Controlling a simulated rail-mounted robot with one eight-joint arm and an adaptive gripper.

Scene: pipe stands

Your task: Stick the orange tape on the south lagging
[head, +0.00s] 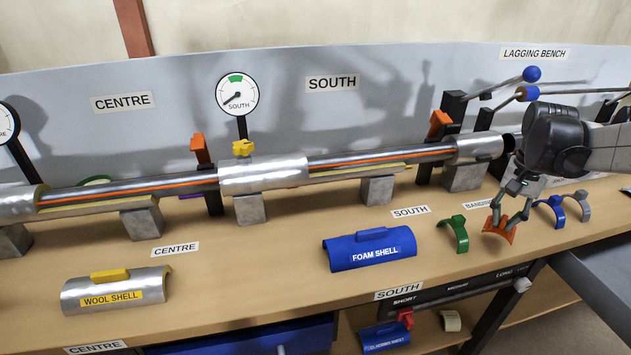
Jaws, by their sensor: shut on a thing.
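My gripper (510,212) is at the right of the bench, shut on the orange tape (499,231), a short curved band. The tape is just above or touching the bench top; I cannot tell which. The south pipe (380,156) runs under the SOUTH sign, left of my gripper, with an orange line along it. A pale yellowish half shell (352,173) lies along its underside. The blue foam shell (369,249) lies on the bench in front of the south pipe, apart from it. No tape shows on the south pipe.
A green band (454,234) is left of my gripper; a blue band (551,210) and a grey band (581,205) are right. The wool shell (115,291) lies at the left. A gauge (237,94) and orange-topped clamps (439,124) rise by the pipe. Bench between the shells is clear.

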